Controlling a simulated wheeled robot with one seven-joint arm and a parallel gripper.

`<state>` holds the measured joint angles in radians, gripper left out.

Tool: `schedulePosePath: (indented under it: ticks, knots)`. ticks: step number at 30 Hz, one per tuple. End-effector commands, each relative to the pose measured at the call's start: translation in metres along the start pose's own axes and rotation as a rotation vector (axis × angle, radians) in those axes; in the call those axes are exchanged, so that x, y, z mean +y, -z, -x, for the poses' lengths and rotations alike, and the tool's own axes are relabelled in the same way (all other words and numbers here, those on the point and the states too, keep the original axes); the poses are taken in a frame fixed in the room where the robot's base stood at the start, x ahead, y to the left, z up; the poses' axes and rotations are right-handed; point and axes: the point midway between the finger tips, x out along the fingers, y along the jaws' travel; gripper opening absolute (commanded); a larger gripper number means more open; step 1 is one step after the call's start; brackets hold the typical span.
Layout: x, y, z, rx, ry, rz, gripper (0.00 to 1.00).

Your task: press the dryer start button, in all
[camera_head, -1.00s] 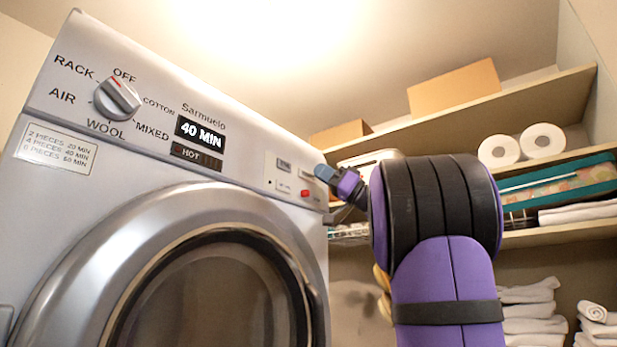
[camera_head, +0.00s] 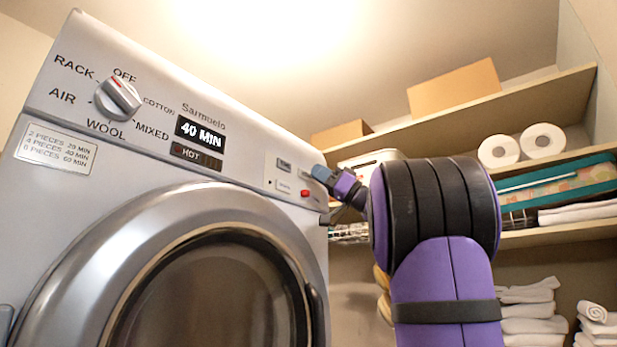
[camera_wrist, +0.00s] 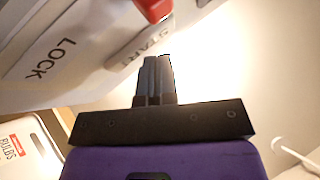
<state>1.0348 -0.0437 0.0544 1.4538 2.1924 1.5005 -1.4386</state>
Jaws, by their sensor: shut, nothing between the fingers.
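The silver dryer (camera_head: 150,160) fills the left of the head view, its panel reading 40 MIN and HOT. A small control block (camera_head: 286,178) is at the panel's right end, with a red button (camera_head: 305,193) low on it. My gripper (camera_head: 319,172) is at the panel's right edge, just above and right of the red button. In the wrist view my gripper (camera_wrist: 155,62) has its fingers together and empty, with tips beside the START label (camera_wrist: 149,48). The red button (camera_wrist: 153,8) is beyond the tips. I cannot tell whether the fingers touch the panel.
A LOCK label (camera_wrist: 52,58) is left of START. Shelves (camera_head: 545,236) behind my arm hold boxes, paper rolls (camera_head: 499,151) and folded towels (camera_head: 530,312). A BULBS package (camera_wrist: 25,150) shows at the wrist view's lower left.

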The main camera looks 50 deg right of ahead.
Motion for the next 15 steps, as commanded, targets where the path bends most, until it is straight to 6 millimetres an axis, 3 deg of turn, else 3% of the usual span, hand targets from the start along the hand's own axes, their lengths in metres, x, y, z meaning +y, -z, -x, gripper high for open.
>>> schedulePosePath:
  ticks: [15]
  knots:
    - [0.0029, -0.0028, -0.0036, 0.0, 0.0, 0.0, 0.0]
